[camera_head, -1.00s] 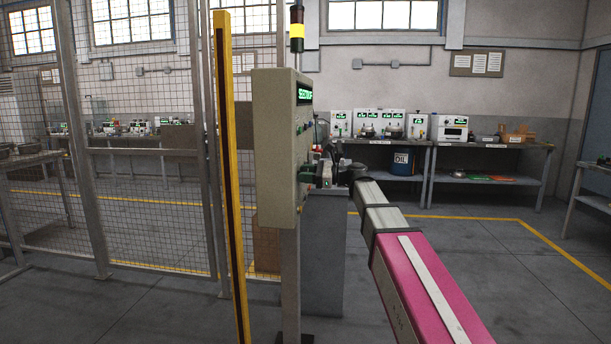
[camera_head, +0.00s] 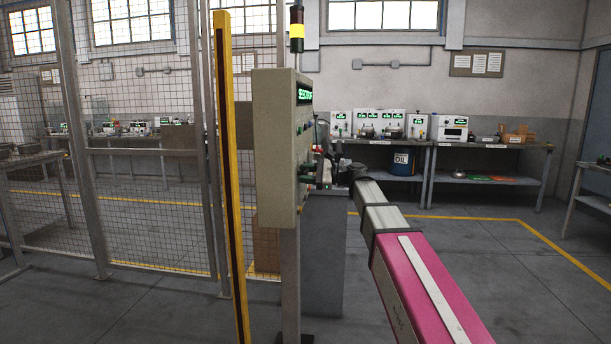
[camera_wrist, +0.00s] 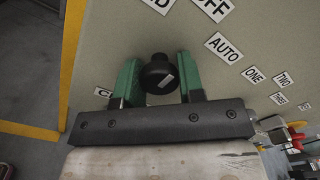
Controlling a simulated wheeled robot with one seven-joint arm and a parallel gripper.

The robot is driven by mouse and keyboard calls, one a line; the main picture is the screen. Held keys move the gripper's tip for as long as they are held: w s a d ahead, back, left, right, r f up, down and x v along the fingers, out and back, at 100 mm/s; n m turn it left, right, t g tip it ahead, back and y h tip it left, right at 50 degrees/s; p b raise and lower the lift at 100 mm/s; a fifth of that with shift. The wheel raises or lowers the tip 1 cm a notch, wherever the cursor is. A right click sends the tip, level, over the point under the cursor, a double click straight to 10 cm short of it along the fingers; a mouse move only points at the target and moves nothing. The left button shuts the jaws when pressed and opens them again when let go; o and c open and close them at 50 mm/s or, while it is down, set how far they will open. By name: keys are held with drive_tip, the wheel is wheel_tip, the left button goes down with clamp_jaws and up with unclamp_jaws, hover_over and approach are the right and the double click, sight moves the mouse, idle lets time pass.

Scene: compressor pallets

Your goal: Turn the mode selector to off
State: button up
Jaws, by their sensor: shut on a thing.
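The control panel (camera_head: 274,150) is a beige box on a post in the head view. In the wrist view, a black round knob (camera_wrist: 157,70) with a short white mark stands out from the panel face. Labels OFF (camera_wrist: 212,8) and AUTO (camera_wrist: 223,47) lie above and to the right of it; a label ending in ND (camera_wrist: 160,4) is cut off at the top edge. My gripper (camera_wrist: 158,76) has its green fingers on either side of the knob, shut on it. One label by the left finger is mostly hidden.
Labels ONE (camera_wrist: 254,75) and TWO (camera_wrist: 282,79) and red and yellow controls (camera_wrist: 296,131) lie to the right of my gripper. A yellow post (camera_head: 228,180) and mesh fence stand left of the panel.

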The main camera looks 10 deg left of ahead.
drive_tip(key=o, duration=0.9)
drive_tip(key=shift+d, duration=0.1)
drive_tip(key=d, duration=1)
drive_tip(key=shift+s+d, duration=0.2)
drive_tip(key=shift+d, duration=0.15)
drive_tip(key=shift+f, duration=0.1)
